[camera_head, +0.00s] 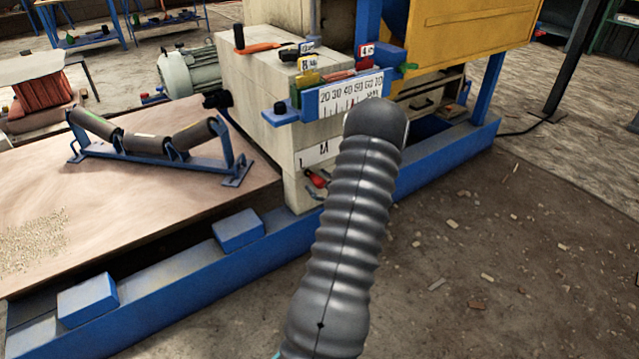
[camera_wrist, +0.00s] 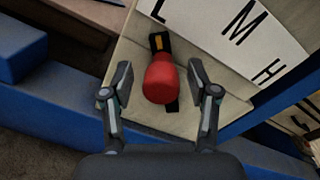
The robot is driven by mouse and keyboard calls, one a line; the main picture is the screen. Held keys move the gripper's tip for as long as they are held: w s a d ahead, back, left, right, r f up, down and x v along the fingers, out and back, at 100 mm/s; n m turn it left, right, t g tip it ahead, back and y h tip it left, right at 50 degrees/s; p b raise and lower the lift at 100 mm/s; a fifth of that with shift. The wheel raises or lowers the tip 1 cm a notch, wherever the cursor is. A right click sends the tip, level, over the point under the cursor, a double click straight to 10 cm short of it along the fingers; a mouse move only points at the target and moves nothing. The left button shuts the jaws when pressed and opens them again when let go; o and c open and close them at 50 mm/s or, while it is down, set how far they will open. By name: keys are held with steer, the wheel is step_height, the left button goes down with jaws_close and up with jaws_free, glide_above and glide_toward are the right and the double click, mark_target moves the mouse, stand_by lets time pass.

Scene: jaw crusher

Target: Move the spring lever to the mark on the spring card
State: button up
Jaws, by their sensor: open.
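In the wrist view, a lever with a rounded red knob (camera_wrist: 162,80) sits on a pale block face. A black piece with a yellow patch shows just above the knob. The white card (camera_wrist: 236,50) beside it carries the letters L, M and H; the lever is nearest the L end. My gripper (camera_wrist: 160,78) is open, one finger on each side of the red knob, with visible gaps. In the head view, the red knob (camera_head: 316,179) shows low on the pale block, under the card (camera_head: 318,153). My arm hides the gripper and part of the card there.
A scale (camera_head: 338,96) numbered in tens is on a blue ledge above. A blue base rail (camera_head: 180,285) runs below the block, with blue blocks (camera_head: 238,230) on it. A roller frame (camera_head: 160,150) stands left. The floor at right is open, with scattered chips.

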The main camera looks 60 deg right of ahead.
steer(key=v, duration=1.2)
steer(key=shift+f, duration=0.15)
stand_by(0.3)
